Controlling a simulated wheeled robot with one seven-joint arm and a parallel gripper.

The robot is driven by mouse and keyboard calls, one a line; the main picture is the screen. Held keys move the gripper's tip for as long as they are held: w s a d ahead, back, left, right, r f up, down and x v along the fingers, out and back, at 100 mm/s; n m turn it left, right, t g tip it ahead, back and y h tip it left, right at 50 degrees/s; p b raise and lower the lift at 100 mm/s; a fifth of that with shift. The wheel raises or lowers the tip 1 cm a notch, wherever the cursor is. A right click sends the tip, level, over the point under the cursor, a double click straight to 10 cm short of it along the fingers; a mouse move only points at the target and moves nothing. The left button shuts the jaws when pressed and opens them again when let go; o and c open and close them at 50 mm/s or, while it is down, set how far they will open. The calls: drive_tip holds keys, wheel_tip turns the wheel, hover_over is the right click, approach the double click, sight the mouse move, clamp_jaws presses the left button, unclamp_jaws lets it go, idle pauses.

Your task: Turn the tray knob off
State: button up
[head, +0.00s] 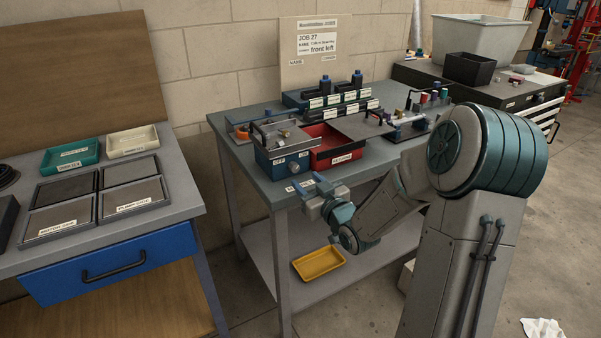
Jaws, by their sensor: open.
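A blue box (283,171) with a metal tray (283,137) on top stands at the front left of the grey workbench. Its front face has small labels that seem to read OFF on the left and ON on the right. The tray knob is too small to make out clearly on that face, so its setting cannot be read. My gripper (311,186) is in front of the bench edge, just below and to the right of the box's front face. Its blue fingers are apart, with nothing seen between them.
A red bin (338,150) sits right of the blue box. Dark racks with bottles (331,97) stand behind. A yellow tray (318,263) lies on the lower shelf. At left is another bench with a blue drawer (112,261). White cloth (543,328) lies on the floor.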

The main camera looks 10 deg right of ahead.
sight(297, 171)
drive_tip(key=x, duration=0.5)
drive_tip(key=shift+w+a, duration=0.1)
drive_tip(key=shift+w, duration=0.25)
drive_tip(key=c, duration=1)
